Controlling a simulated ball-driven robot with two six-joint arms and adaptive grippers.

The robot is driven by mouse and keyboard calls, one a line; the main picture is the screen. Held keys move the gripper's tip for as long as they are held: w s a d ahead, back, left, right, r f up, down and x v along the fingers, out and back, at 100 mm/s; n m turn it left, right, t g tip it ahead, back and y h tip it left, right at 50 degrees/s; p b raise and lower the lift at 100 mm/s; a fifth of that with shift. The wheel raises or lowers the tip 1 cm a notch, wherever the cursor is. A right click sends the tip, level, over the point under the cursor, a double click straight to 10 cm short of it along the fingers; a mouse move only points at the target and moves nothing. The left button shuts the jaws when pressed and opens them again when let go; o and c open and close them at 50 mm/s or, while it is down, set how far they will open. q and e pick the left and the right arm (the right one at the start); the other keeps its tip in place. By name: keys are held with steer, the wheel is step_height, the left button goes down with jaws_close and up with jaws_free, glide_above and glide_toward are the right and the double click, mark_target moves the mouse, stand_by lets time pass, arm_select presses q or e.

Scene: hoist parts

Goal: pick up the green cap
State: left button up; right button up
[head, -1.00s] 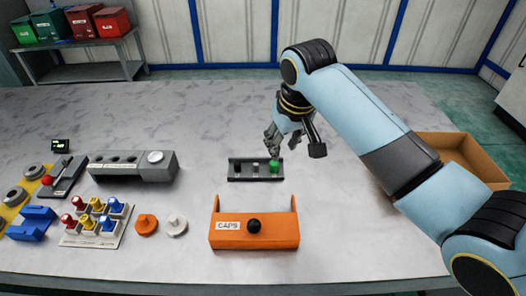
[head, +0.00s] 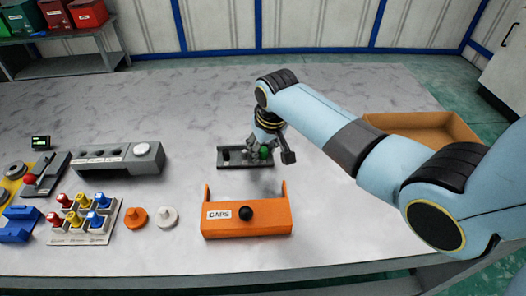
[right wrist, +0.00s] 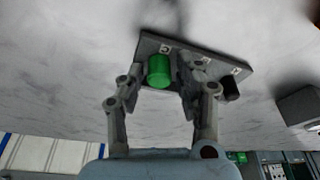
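The green cap (head: 265,153) stands in a dark grey slotted rack (head: 227,165) in the middle of the table. In the right wrist view, the cap (right wrist: 159,71) is a green cylinder at one end of the rack (right wrist: 216,66). My right gripper (head: 258,149) is low over the rack. In the right wrist view, the right gripper (right wrist: 160,92) is open, with one finger on each side of the cap. My left gripper is not in view.
An orange CAPS holder (head: 246,222) with a black knob stands in front of the rack. A grey block (head: 118,160), a tray of coloured knobs (head: 84,220) and two round lids lie left. An open cardboard box (head: 425,130) is at the right. Table behind the rack is clear.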

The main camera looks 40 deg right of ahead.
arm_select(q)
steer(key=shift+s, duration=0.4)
arm_select(e)
steer(key=c, duration=0.5)
steer(key=shift+r, duration=0.2)
